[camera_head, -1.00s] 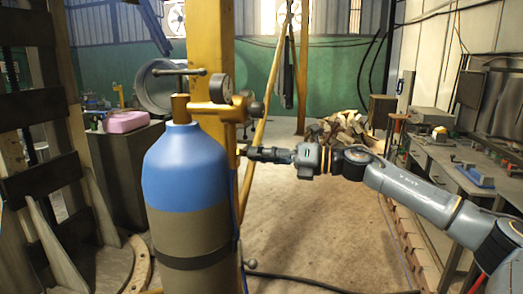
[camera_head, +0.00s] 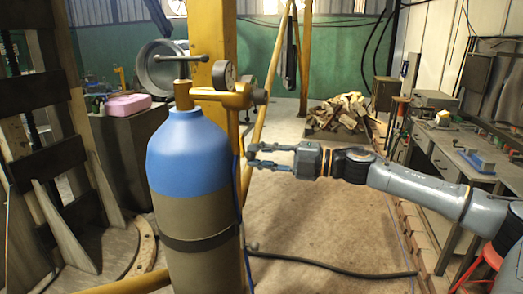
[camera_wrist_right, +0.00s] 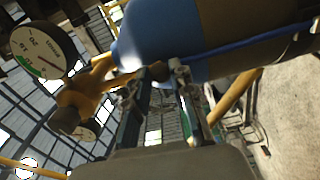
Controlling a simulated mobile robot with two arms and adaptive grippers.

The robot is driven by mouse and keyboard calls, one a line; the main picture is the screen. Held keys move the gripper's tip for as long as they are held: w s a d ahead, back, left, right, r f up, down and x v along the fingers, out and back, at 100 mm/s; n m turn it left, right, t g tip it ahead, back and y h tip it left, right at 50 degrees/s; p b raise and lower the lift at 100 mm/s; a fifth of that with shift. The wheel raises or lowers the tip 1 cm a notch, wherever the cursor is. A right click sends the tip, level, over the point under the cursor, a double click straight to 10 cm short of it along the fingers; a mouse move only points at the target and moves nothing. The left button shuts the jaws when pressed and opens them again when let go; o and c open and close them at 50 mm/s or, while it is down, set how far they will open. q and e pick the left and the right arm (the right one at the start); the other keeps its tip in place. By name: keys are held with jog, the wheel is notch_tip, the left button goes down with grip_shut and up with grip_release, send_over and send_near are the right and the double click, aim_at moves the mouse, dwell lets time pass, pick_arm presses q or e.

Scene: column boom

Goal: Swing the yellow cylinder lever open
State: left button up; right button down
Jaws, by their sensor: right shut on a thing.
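A gas cylinder with a blue shoulder (camera_head: 188,150) and a brown body stands upright at left centre, with a yellow valve fitting on top. My right gripper (camera_head: 248,156) comes in from the right beside the blue shoulder, below the fitting. In the right wrist view its two fingers (camera_wrist_right: 155,82) are spaced apart around the dark end of a short yellow lever (camera_wrist_right: 158,71), with the blue shoulder behind. In the head view the lever is hard to make out at the fingertips. My left gripper is not in view.
A gauge (camera_head: 223,74) sits on the fitting, and a dark T-handle (camera_head: 180,58) rises above it. A yellow post (camera_head: 212,30) stands behind. A blue hose (camera_head: 238,190) runs down the cylinder's right side. A workbench (camera_head: 450,160) stands right. Floor between is mostly open.

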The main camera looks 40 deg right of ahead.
jog(key=shift+s+a+f+m, duration=0.1)
jog(key=shift+s+a+m, duration=0.1)
jog(key=shift+m, duration=0.4)
jog(key=shift+s+a+m, duration=0.1)
jog(key=shift+a+m, duration=0.05)
jog(key=shift+m, duration=0.45)
jog(key=c, duration=1.1)
grip_release()
jog(key=shift+c, duration=0.2)
jog(key=shift+s, duration=0.1)
jog(key=shift+v, duration=0.85)
jog(key=v, duration=1)
jog(key=shift+d, duration=0.1)
